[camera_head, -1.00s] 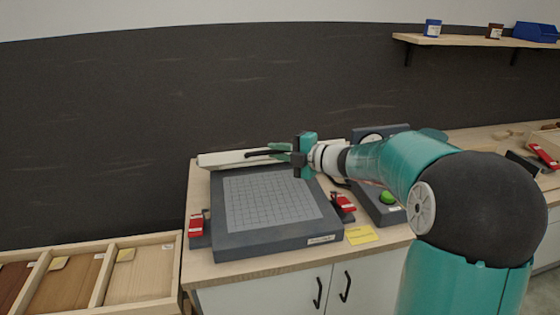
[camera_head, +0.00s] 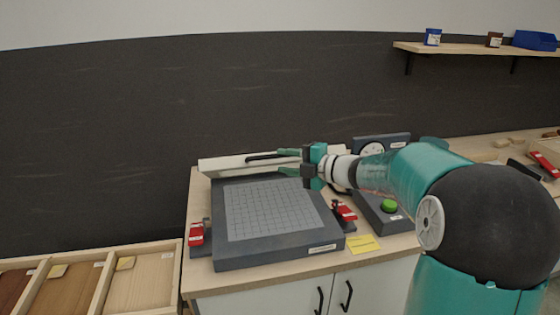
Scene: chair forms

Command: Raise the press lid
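The press base (camera_head: 330,246) is a dark grey slab with a light gridded plate (camera_head: 270,209) on top, uncovered. The press lid (camera_head: 222,165) shows as a pale, narrow panel along the back edge of the base, swung up off the plate. A black bar handle (camera_head: 264,157) runs along its face. My gripper (camera_head: 286,161) is open at the right end of the handle, pointing left. Its two teal fingers are spread apart, one higher and one lower. I cannot tell whether either touches the handle. My gripper and arm hide the lid's right part.
Red clamps flank the base at left (camera_head: 196,234) and right (camera_head: 346,211). A dark control box with a green button (camera_head: 389,205) stands to the right. A yellow note (camera_head: 363,243) lies in front. A wooden divided tray (camera_head: 98,275) is at lower left.

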